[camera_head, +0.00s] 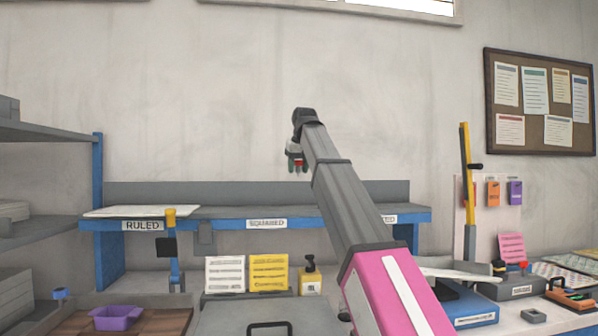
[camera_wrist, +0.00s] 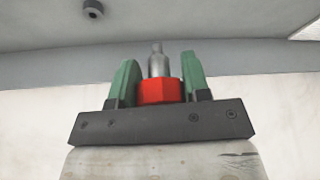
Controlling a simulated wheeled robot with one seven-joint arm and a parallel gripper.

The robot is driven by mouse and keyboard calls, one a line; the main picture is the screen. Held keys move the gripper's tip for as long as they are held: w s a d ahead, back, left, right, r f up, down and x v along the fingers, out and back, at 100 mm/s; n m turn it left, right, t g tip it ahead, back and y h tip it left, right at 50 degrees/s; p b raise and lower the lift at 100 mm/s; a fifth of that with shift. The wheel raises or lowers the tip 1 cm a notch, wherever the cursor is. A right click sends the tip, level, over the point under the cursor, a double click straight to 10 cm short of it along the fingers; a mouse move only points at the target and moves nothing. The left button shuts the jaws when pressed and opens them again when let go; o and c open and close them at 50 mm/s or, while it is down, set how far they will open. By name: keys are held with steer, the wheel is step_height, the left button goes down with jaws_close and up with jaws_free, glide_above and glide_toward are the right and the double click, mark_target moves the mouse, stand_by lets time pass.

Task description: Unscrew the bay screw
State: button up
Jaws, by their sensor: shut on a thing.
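My gripper (camera_wrist: 159,78) has two green fingers and is shut on a red-headed piece with a grey metal shank, which looks like the bay screw (camera_wrist: 160,91). In the wrist view the red head sits between the fingers and the shank points up the picture. In the head view my gripper (camera_head: 297,160) is small, at the end of my raised arm, in front of the wall and above the back bench. A small bit of red (camera_head: 299,162) shows at its fingertips. I see nothing touching the shank's end.
A blue-framed bench (camera_head: 335,224) with labelled bays, one marked RULED (camera_head: 143,226), runs along the wall. White and yellow cards (camera_head: 267,272) stand below it. A purple tray (camera_head: 116,318) is at lower left. A yellow-handled lever (camera_head: 466,150) rises at right. The air around my gripper is clear.

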steer(key=shift+r, duration=2.1)
